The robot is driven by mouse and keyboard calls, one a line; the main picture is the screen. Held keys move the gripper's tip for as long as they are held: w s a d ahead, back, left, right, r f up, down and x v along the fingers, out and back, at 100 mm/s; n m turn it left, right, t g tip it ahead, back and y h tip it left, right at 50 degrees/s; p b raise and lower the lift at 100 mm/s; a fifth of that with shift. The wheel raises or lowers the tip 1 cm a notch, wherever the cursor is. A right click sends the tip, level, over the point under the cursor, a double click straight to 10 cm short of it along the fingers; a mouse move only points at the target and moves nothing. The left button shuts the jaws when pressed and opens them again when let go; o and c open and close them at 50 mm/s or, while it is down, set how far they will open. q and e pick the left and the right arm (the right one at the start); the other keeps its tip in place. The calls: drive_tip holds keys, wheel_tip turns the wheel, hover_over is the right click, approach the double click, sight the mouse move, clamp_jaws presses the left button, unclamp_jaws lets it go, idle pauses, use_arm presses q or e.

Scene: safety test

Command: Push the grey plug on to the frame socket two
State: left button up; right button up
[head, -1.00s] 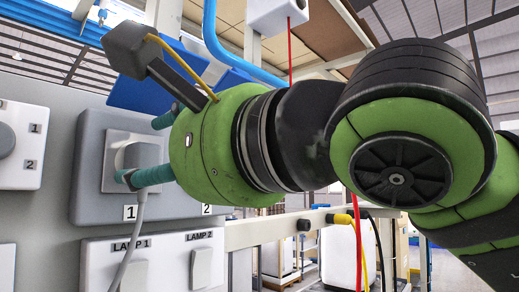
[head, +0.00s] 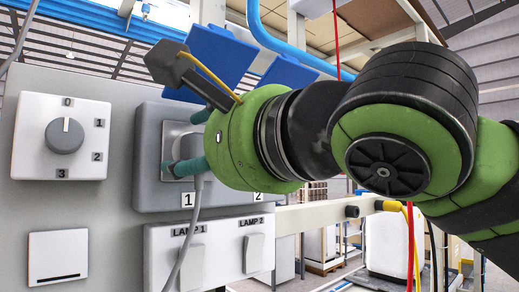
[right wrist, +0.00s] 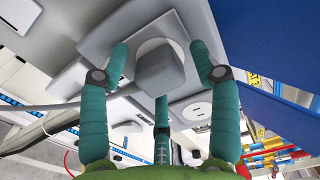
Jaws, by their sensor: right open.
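The grey plug (right wrist: 160,72) sits at the socket frame (right wrist: 95,25) on the wall panel, above label 1 (head: 187,200). I cannot tell how deep it is seated. Its grey cable (head: 190,228) hangs down past the lamp switches. My right gripper (head: 185,165) is at the plug, its teal fingers spread open around it in the right wrist view (right wrist: 160,60). A second socket with small holes (right wrist: 197,111) shows beyond the fingers there. In the head view, the wrist hides most of the socket above label 2 (head: 258,199). My left gripper is not in view.
A rotary dial (head: 65,136) and a white plate (head: 58,257) are on the panel at left. Lamp switches (head: 210,250) sit below the socket box (head: 150,140). Blue flaps (head: 222,55) hang behind the gripper. Red and yellow cables hang at right.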

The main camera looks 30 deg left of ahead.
drive_tip(key=shift+b, duration=0.35)
idle(0.6)
clamp_jaws()
drive_tip(key=shift+d, duration=0.1)
drive_tip(key=shift+b+v, duration=1.55)
drive_tip(key=shift+v, duration=1.4)
